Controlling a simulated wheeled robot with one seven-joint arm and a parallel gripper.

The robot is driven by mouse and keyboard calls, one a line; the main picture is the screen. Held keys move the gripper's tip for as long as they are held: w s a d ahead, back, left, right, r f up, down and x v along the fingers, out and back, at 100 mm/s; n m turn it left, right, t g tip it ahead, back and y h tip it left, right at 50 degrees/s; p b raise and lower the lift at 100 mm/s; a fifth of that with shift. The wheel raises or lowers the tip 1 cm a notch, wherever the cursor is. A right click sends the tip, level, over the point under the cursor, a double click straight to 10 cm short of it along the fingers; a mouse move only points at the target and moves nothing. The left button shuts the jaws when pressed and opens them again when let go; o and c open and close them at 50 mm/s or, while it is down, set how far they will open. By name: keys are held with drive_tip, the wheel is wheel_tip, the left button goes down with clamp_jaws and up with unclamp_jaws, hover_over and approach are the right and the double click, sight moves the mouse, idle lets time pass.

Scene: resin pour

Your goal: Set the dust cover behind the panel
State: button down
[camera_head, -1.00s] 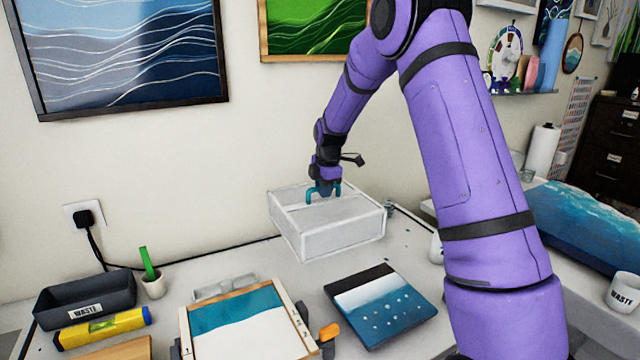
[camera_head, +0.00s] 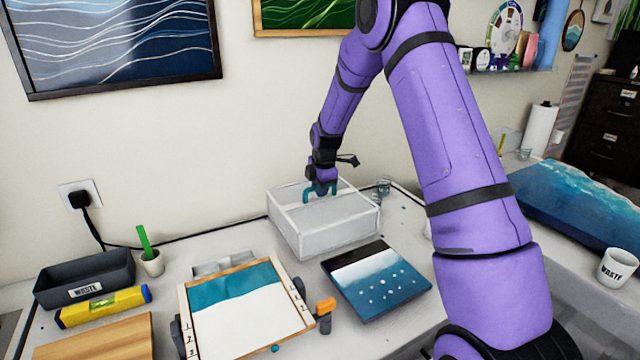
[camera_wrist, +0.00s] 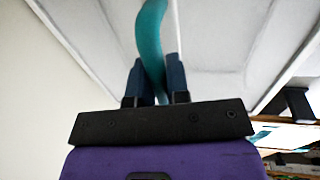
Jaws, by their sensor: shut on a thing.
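The dust cover (camera_head: 335,222) is a pale, translucent box with a white frame and a teal handle (camera_head: 308,193) on top. It is at the back of the table, near the wall, behind the dark-to-white-to-blue panel (camera_head: 376,281). My gripper (camera_head: 321,187) is shut on the handle. In the wrist view, the fingers (camera_wrist: 154,80) close around the teal handle, with the pale cover top (camera_wrist: 225,40) beyond. The cover looks upright; I cannot tell whether its bottom edge touches the table.
A framed teal-and-white panel (camera_head: 238,310) lies front-left of the cover. A waste tray (camera_head: 85,280), yellow level (camera_head: 103,306) and small cup (camera_head: 151,263) stand at left. Clear cups (camera_head: 383,187) stand just right of the cover. The wall (camera_head: 240,130) is close behind.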

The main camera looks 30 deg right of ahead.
drive_tip(key=shift+f, duration=0.25)
idle(0.5)
drive_tip(key=c, duration=1)
unclamp_jaws()
